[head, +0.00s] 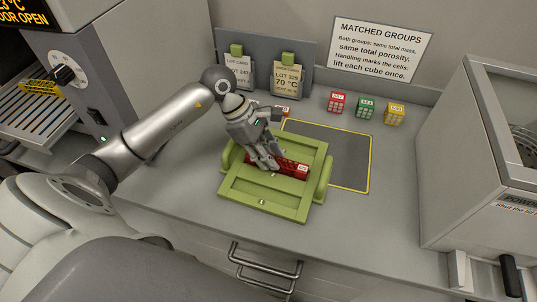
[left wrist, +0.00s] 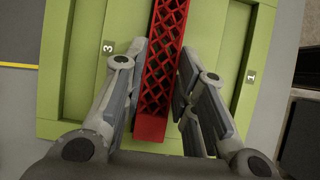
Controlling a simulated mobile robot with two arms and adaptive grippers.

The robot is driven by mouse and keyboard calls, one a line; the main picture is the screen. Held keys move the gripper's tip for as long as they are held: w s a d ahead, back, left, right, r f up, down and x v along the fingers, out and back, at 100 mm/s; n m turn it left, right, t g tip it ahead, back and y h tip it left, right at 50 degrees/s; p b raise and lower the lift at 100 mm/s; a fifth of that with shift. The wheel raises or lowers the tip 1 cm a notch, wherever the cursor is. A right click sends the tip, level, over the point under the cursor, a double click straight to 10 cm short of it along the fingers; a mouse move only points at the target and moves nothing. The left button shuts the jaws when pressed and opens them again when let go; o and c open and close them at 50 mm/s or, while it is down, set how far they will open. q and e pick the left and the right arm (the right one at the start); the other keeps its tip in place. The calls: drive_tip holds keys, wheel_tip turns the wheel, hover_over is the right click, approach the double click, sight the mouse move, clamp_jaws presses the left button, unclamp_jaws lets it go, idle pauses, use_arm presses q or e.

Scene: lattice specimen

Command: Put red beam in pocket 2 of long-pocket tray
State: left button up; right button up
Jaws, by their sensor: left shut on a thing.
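In the left wrist view the red beam (left wrist: 160,75) runs lengthwise between the two fingers of the left gripper (left wrist: 163,65). The green long-pocket tray (head: 262,208) lies under it on the counter. The wrist view shows the tray (left wrist: 228,60) with marks 3 and 1 either side of the beam, which is over or in the middle pocket. I cannot tell whether it touches the floor. My right gripper is out of view.
A dark mat with a yellow border (head: 345,160) lies partly under the tray. Red (head: 336,103), green (head: 365,108) and yellow (head: 395,114) cubes stand behind it. A grey open-topped machine (head: 475,160) stands at the right, and a grey appliance with a dial (head: 85,75) at the left.

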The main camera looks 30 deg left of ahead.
use_arm(q)
drive_tip(key=shift+s+f, duration=0.1)
drive_tip(key=shift+f, duration=0.1)
drive_tip(key=o, duration=1)
drive_tip(key=o, duration=0.6)
drive_tip(key=shift+r, duration=0.1)
drive_tip(key=shift+p+v, duration=0.75)
drive_tip(key=shift+v, duration=1.65)
drive_tip(key=shift+a, duration=0.1)
